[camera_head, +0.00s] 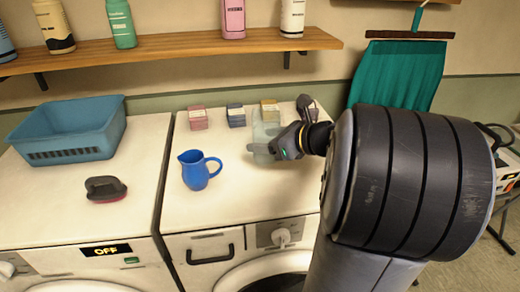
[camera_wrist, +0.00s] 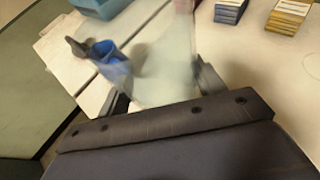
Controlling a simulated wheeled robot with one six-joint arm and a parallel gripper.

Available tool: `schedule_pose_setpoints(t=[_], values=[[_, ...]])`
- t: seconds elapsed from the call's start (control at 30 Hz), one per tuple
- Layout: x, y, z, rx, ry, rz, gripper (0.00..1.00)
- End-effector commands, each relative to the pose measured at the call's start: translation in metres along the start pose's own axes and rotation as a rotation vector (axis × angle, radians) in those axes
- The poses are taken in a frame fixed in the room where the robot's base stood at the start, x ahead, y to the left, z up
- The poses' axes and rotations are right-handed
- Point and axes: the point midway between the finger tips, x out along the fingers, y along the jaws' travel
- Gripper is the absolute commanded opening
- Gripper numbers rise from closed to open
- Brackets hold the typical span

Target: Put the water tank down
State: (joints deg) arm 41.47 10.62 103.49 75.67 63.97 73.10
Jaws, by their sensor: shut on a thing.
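The water tank (camera_head: 266,130) is a pale, see-through container over the right-hand machine's white top, near its back right. In the wrist view the tank (camera_wrist: 165,65) is a blurred, pale greenish shape between the jaws. My gripper (camera_head: 272,147) is shut on it. The gripper's dark body covers part of the tank in the head view. I cannot tell whether the tank's base touches the top.
A blue jug (camera_head: 196,170) stands left of the tank. Small boxes, pink (camera_head: 198,118), blue (camera_head: 236,115) and yellow (camera_head: 270,111), stand behind. A blue basket (camera_head: 72,130) and a dark brush (camera_head: 105,188) are on the left machine. The top's front right is clear.

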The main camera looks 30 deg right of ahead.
Motion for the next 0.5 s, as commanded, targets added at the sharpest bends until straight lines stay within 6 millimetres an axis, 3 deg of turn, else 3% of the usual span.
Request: schedule_pose_setpoints(t=[0.1, 0.5], values=[[0.009, 0.000, -0.023, 0.006, 0.002, 0.002, 0.40], [0.028, 0.000, -0.068, 0.005, 0.001, 0.002, 0.40]])
